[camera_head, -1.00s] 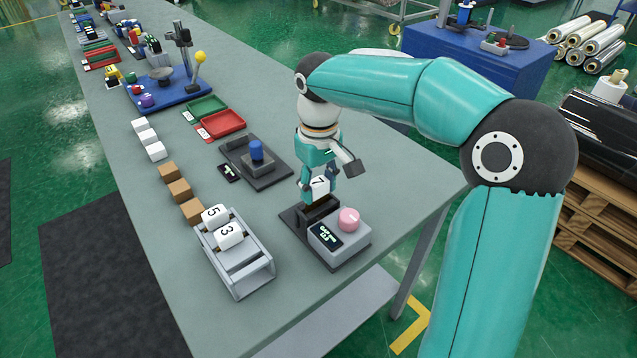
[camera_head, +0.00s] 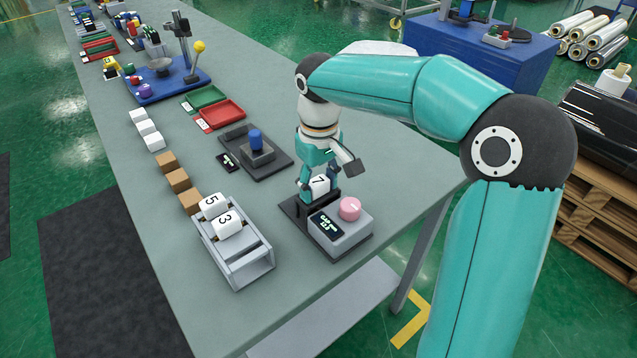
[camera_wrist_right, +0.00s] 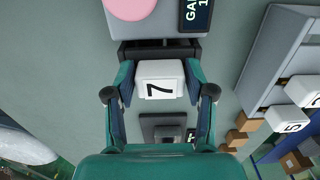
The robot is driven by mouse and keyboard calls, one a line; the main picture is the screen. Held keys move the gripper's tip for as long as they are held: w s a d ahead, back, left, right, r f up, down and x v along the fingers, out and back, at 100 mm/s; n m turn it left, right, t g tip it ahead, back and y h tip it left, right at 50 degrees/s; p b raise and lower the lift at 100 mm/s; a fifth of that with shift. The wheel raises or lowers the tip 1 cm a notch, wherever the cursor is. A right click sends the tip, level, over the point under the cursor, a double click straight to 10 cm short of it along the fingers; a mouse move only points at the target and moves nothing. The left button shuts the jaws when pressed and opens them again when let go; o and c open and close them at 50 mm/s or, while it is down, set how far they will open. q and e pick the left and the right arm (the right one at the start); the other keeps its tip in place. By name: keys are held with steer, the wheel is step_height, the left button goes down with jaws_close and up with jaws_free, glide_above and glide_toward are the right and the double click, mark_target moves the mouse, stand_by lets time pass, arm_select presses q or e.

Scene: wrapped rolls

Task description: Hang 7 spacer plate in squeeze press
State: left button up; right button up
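The white 7 spacer plate (camera_head: 319,184) is between the fingers of my right gripper (camera_head: 320,188), which is shut on it. In the right wrist view the plate (camera_wrist_right: 160,80) shows its black 7 between both fingers (camera_wrist_right: 160,95). The squeeze press (camera_head: 343,236) is a grey box with a pink knob, a dark GAP display and a dark slot part. The plate is at this dark slot part; whether it touches is hidden by the fingers. In the wrist view the press (camera_wrist_right: 160,24) is just beyond the plate. My left gripper is not in view.
A grey rack (camera_head: 246,264) holds white plates 5 (camera_head: 211,203) and 3 (camera_head: 228,223). Brown blocks (camera_head: 179,184) and white blocks (camera_head: 145,128) line the table. A dark device with a blue knob (camera_head: 255,140) and a red tray (camera_head: 220,115) stand behind. Table's right edge is close.

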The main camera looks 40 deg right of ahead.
steer(key=shift+o, duration=1.4)
step_height(320, 180, up, 12)
